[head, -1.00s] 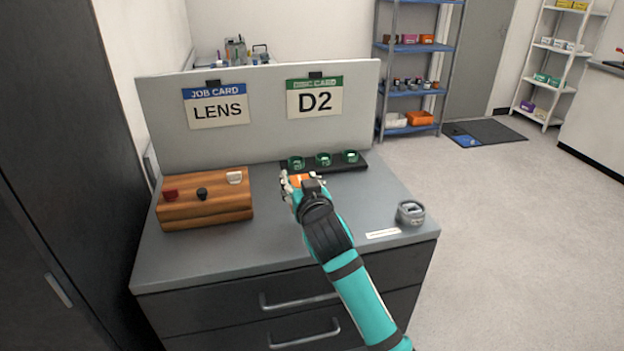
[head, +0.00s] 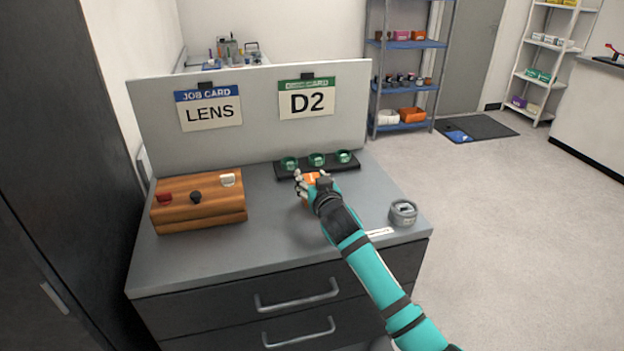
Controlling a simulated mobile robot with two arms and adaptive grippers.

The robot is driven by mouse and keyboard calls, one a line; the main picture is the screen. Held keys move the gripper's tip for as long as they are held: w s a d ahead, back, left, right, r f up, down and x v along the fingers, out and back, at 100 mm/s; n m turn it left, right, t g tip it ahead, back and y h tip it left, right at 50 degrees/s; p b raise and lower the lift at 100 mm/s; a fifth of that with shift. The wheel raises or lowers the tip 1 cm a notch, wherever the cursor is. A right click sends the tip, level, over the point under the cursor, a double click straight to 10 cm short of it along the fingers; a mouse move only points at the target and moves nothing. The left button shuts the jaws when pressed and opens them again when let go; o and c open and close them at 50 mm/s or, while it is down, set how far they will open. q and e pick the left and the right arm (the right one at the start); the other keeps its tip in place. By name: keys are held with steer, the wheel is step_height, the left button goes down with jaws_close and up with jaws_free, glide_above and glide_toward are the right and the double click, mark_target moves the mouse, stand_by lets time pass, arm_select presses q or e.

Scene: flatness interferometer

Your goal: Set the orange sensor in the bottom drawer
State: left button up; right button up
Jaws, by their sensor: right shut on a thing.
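The orange sensor (head: 313,178) is at my right gripper (head: 305,184), over the middle of the grey cabinet top. The gripper is shut on it, and the fingers and wrist hide much of it. The cabinet (head: 170,262) has two dark drawer fronts in view. The upper drawer's handle (head: 297,297) and the lower drawer's handle (head: 300,333) are silver bars, and both drawers look shut. The lower drawer (head: 222,341) is cut by the bottom edge of the picture, so I cannot tell whether more lie below. My left gripper is not in view.
A wooden block (head: 200,204) with red, black and white knobs stands at left. A black rack (head: 345,166) with green rings is behind the gripper. A grey round container (head: 403,212) sits near the right edge. A panel (head: 250,130) with two cards closes the back.

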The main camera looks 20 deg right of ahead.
steer(key=shift+f, duration=0.15)
steer(key=o, duration=1.3)
steer(key=shift+o, duration=0.2)
